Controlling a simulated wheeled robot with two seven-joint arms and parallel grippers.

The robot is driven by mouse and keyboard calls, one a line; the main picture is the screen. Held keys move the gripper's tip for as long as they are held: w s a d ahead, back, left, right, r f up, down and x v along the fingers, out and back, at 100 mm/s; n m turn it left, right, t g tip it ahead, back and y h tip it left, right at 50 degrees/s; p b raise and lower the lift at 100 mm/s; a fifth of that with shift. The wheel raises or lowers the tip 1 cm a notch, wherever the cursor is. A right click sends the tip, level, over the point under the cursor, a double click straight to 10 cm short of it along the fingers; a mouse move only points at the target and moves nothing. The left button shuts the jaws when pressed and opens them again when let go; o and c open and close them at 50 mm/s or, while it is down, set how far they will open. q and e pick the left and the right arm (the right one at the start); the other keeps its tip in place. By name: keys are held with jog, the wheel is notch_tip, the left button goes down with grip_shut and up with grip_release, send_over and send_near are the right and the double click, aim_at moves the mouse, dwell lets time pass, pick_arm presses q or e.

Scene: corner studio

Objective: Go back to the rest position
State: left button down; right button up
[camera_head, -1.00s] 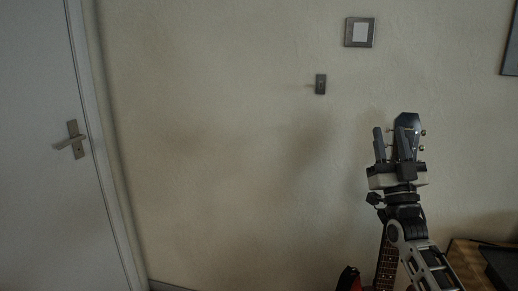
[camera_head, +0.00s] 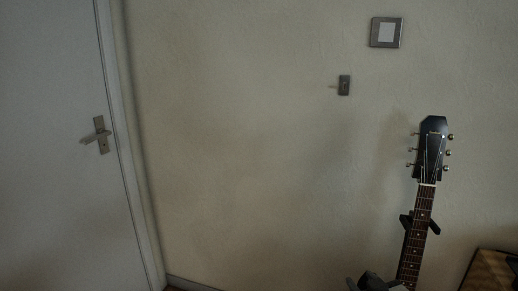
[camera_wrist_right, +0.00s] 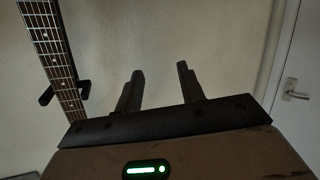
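My right gripper (camera_wrist_right: 160,70) shows in the right wrist view with its two dark fingers spread apart. Nothing is between them, only the pale wall behind. In the head view, dark tips at the bottom edge, left of the guitar neck, appear to be part of my right gripper (camera_head: 364,283); the rest is out of frame. My left gripper is in neither view.
A guitar (camera_head: 424,205) stands upright against the wall (camera_head: 240,140), its neck also left in the wrist view (camera_wrist_right: 50,50). A door (camera_head: 50,170) with a handle (camera_head: 100,136) is at left. A switch (camera_head: 344,85) and small frame (camera_head: 386,32) hang on the wall.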

jog(key=s+a+f+g+y, duration=0.1)
jog(key=s+a+f, duration=0.1)
jog(key=s, duration=0.6)
jog(key=s+a+f+g, duration=0.1)
jog(key=s+a+f, duration=0.1)
jog(key=s+a, duration=0.3)
jog(key=s+a+f+m+g+y, duration=0.1)
jog(key=s+a+f, duration=0.1)
jog(key=s, duration=1)
jog(key=shift+a+f+y, duration=0.3)
jog(key=shift+a, duration=0.5)
